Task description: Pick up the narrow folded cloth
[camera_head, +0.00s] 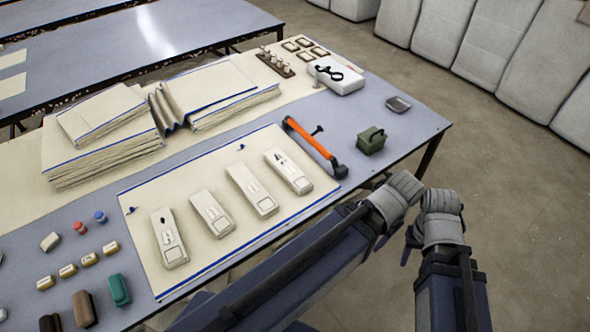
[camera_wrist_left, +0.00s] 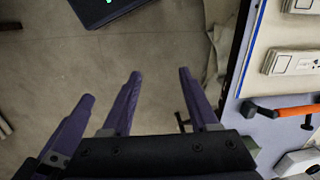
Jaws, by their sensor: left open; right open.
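Several narrow cream pieces lie side by side on a blue-edged cream sheet (camera_head: 140,215) in the head view, including a left one (camera_head: 169,240) and a right one (camera_head: 288,171). A narrow folded cloth (camera_head: 167,108) also stands bunched between the two cloth stacks; I cannot tell which is meant. My left gripper (camera_wrist_left: 136,85) is open and empty over the floor, outside the table edge; several purple prongs show in the left wrist view. My right gripper (camera_head: 410,243) is open beside it, apart from the table, its fingers mostly hidden behind its wrist.
Cloth stacks (camera_head: 100,150) (camera_head: 215,95) stand at the back. An orange-handled tool (camera_head: 310,140), a green box (camera_head: 371,140), a grey dish (camera_head: 398,104) and a white case (camera_head: 337,77) lie at the right. Small coloured blocks (camera_head: 118,290) sit front left.

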